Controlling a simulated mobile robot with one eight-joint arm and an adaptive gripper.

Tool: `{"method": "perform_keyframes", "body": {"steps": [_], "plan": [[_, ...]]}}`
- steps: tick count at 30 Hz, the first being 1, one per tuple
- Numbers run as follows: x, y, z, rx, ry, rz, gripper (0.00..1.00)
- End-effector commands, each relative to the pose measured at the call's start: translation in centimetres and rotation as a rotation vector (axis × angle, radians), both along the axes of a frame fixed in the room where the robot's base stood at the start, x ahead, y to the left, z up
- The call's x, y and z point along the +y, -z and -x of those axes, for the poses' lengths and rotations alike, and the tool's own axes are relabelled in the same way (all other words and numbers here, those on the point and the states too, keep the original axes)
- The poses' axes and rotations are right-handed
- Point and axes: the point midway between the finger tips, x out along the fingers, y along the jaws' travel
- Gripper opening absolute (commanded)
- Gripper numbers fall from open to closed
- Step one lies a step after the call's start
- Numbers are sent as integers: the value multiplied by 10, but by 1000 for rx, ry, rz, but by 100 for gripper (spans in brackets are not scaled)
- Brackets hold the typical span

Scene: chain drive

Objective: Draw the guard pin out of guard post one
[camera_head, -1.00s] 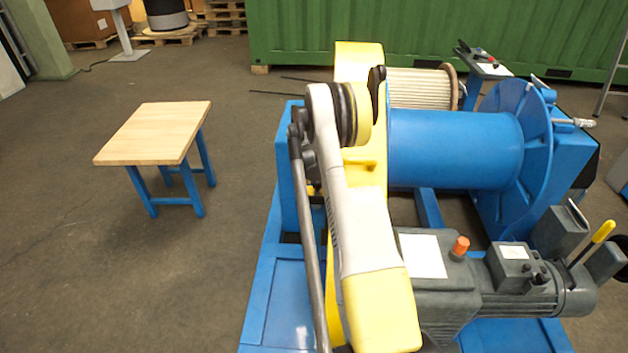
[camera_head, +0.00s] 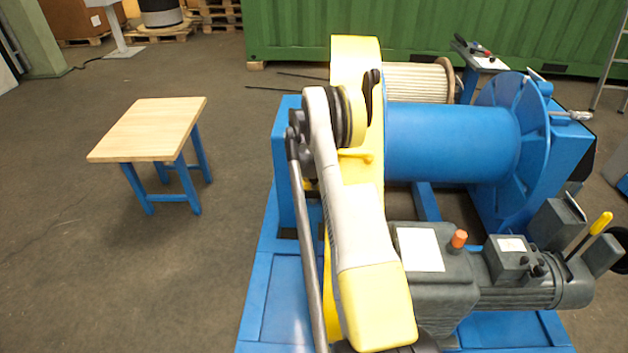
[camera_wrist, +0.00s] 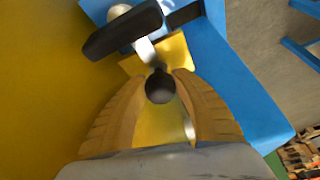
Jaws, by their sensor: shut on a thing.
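In the wrist view the two tan fingers of my gripper (camera_wrist: 161,76) are closed on a dark round knob, which I take for the head of the guard pin (camera_wrist: 160,88). The knob sits between the fingertips. The pin's shaft is not visible, so I cannot tell how deep it sits in its post. A yellow tab (camera_wrist: 178,50) of the guard lies just behind the knob. In the head view the yellow guard (camera_head: 356,52) stands upright at the left end of the blue drum. My arm covers part of it, and my gripper and the pin are hidden there.
A black bar handle (camera_wrist: 122,30) on a metal stem is close beyond my fingertips. The yellow guard face (camera_wrist: 45,80) fills the wrist view's left side, and the blue frame (camera_wrist: 230,85) its right. A wooden-topped table (camera_head: 150,125) stands left, with open floor around it.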

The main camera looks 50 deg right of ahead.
Motion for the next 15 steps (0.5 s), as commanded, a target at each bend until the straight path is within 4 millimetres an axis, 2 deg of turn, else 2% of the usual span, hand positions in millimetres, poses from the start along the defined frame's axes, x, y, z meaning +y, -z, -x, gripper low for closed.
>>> {"method": "perform_keyframes", "body": {"steps": [15], "plan": [[0, -31, 0, 0, 0, 0, 0]]}}
